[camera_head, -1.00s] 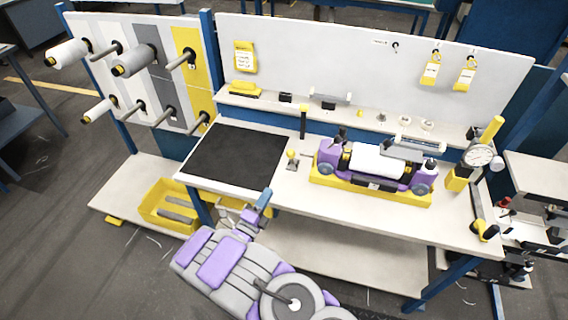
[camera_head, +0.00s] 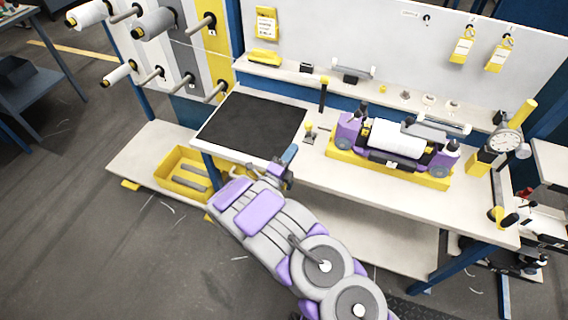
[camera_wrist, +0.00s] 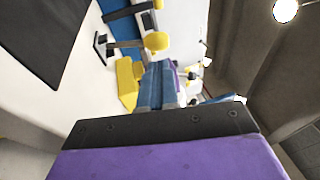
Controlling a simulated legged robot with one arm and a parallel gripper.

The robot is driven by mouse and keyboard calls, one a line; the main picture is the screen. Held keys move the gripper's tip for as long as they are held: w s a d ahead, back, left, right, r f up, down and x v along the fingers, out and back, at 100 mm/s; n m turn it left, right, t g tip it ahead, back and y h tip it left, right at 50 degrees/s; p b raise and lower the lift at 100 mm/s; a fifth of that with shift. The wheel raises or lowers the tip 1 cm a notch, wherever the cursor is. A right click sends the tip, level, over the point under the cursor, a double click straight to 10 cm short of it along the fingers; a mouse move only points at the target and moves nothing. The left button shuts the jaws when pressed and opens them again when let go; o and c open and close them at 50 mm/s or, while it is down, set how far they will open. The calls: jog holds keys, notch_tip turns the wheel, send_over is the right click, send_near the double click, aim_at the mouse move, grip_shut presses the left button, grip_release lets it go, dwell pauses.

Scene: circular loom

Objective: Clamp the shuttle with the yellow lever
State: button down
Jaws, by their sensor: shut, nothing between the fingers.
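The shuttle (camera_head: 396,139) is a purple and black carriage with a white roll, lying in a yellow cradle (camera_head: 389,172) on the bench. A small upright lever with a yellow knob (camera_head: 309,127) stands on the bench left of the cradle. In the wrist view a yellow knob (camera_wrist: 155,42) on a dark stem shows beyond my fingers, with the yellow cradle (camera_wrist: 127,85) nearby. My gripper (camera_head: 290,153) has blue fingers held together and empty, near the bench's front edge, apart from the lever and the shuttle. The fingers also show in the wrist view (camera_wrist: 158,85).
A black mat (camera_head: 250,124) lies left of the lever. A black post with a yellow top (camera_head: 323,93) stands behind it. A dial gauge (camera_head: 507,143) is at the right. Thread spools (camera_head: 153,23) hang on the left rack. A yellow bin (camera_head: 184,174) sits low at left.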

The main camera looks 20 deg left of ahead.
aim_at(306, 129)
jog(key=b+x, duration=0.1)
jog(key=x, duration=0.5)
jog(key=shift+w+r+b, duration=0.15)
jog(key=shift+w+b, duration=0.15)
jog(key=shift+w, duration=0.1)
